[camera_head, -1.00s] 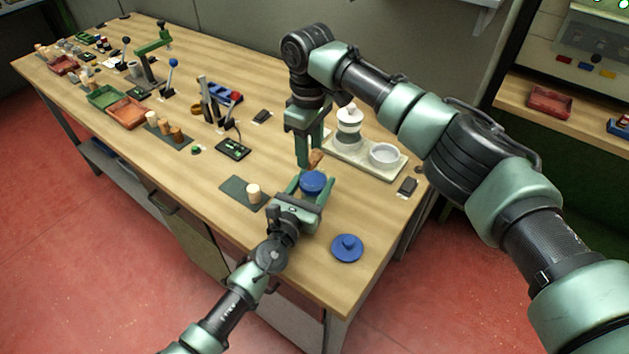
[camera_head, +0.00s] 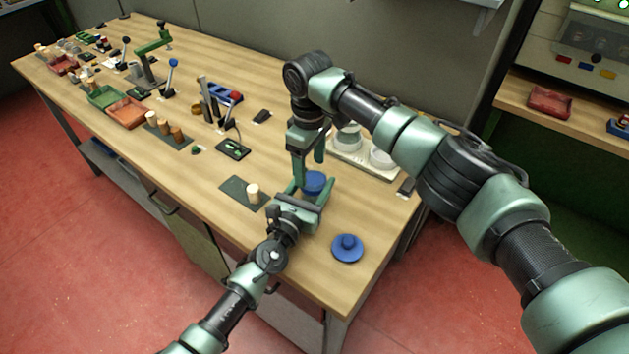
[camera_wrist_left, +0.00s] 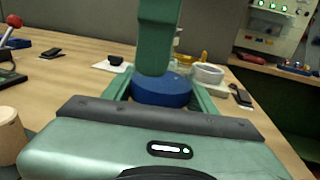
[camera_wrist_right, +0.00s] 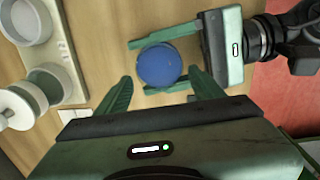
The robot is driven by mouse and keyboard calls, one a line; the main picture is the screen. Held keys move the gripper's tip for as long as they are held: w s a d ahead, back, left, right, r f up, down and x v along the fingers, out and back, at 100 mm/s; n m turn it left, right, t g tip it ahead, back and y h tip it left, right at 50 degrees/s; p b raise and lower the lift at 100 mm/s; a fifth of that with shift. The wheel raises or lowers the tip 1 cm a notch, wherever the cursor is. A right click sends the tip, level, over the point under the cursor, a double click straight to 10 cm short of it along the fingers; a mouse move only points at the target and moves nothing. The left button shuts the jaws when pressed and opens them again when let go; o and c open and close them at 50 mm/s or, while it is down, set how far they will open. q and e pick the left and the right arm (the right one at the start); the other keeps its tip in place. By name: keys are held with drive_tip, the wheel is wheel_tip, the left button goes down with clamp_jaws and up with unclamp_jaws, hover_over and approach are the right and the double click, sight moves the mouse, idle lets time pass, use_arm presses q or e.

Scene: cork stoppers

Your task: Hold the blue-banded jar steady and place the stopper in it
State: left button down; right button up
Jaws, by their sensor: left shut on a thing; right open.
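The blue-topped round jar (camera_head: 314,181) stands between the fingers of my left gripper (camera_head: 315,184), near the table's front right. The left gripper is shut on it; its blue side shows in the left wrist view (camera_wrist_left: 160,92) and its round top in the right wrist view (camera_wrist_right: 159,65). My right gripper (camera_wrist_right: 160,86) is open over the jar, its fingers apart in the right wrist view, with nothing seen between them but the jar below. I cannot make out a stopper in the jar. A pale cork-coloured cylinder (camera_head: 253,191) stands on a dark mat left of the jar.
A blue knobbed lid (camera_head: 347,248) lies near the right front edge. Behind the right gripper is a pale tray (camera_head: 366,167) with white vessels. A dark switch box (camera_head: 233,149) and levers stand further left. Bare wood lies between the lid and the jar.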

sight(310, 181)
wheel_tip(310, 181, up, 12)
idle(0.6)
use_arm(q)
drive_tip(key=shift+c, duration=2)
unclamp_jaws()
drive_tip(key=shift+s, duration=0.1)
drive_tip(key=v, duration=1.2)
drive_tip(key=shift+a, duration=0.1)
